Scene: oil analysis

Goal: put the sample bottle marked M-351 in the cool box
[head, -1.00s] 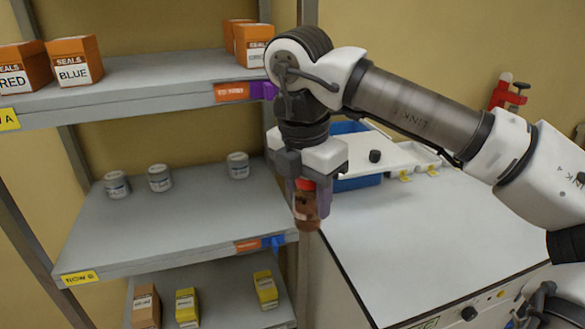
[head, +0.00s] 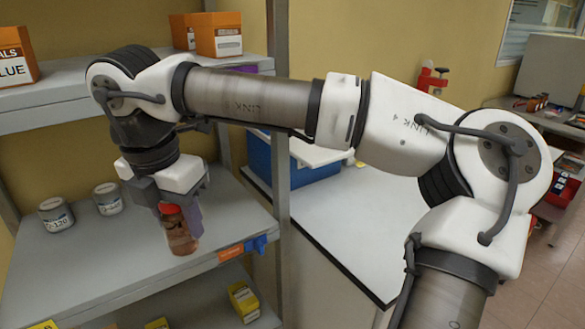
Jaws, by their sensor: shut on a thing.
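My gripper (head: 178,204) is shut on a small brown bottle (head: 181,238) with a red cap, and holds it upright. In the head view the bottle appears over the right part of the middle shelf; I cannot tell whether it touches the shelf. No marking on the bottle can be read. A blue box (head: 260,157) with a white lid or panel beside it stands on the white bench, partly hidden behind my arm and the shelf post; I cannot tell for sure that it is the cool box.
Two grey-lidded jars (head: 56,214) (head: 108,198) stand on the middle shelf (head: 110,265), left of my gripper. Orange boxes (head: 218,34) stand on the upper shelf and yellow boxes (head: 243,301) below. The shelf post (head: 280,120) rises between shelf and bench. The bench front (head: 345,225) is clear.

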